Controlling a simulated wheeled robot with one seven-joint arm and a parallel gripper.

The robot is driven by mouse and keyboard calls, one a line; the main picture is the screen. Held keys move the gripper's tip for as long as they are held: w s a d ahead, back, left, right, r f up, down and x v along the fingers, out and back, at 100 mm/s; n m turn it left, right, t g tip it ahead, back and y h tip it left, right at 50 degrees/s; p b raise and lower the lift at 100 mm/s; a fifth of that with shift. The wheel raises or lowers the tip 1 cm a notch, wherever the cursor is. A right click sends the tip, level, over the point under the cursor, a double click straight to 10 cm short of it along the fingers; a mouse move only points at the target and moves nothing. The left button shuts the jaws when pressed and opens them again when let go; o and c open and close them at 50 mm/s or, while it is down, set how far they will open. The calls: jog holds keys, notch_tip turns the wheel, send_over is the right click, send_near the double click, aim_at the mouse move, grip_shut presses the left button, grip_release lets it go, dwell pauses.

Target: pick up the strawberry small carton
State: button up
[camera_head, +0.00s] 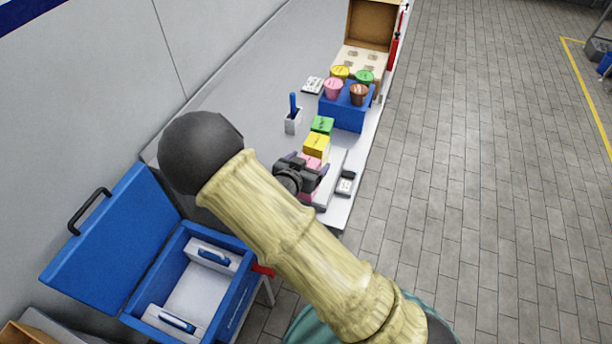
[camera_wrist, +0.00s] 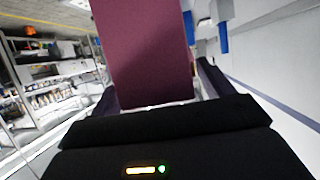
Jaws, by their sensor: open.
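The strawberry small carton, a pink box (camera_head: 313,161), stands at the near end of a row of cartons on the grey-white table, partly hidden by my gripper (camera_head: 308,174). In the wrist view a dark pink box face (camera_wrist: 146,50), which looks like this carton, rises between my two fingers. My gripper is open, with one finger on each side of the box. A gap shows at the right finger; whether the left finger touches cannot be told.
A yellow carton (camera_head: 316,144) and a green carton (camera_head: 322,125) stand just behind the pink one. A blue holder (camera_head: 346,114) bears several coloured cups. A pen cup (camera_head: 293,122) stands left. A small device (camera_head: 346,183) lies near the table's right edge. An open blue cooler (camera_head: 236,243) is lower left.

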jog(key=shift+w+d+f, duration=0.2)
jog(key=shift+w, duration=0.2)
jog(key=c, duration=1.5)
jog(key=shift+r, duration=0.1)
notch_tip(320, 180, up, 10)
jog(key=shift+f+b, duration=0.1)
jog(key=shift+b, duration=0.2)
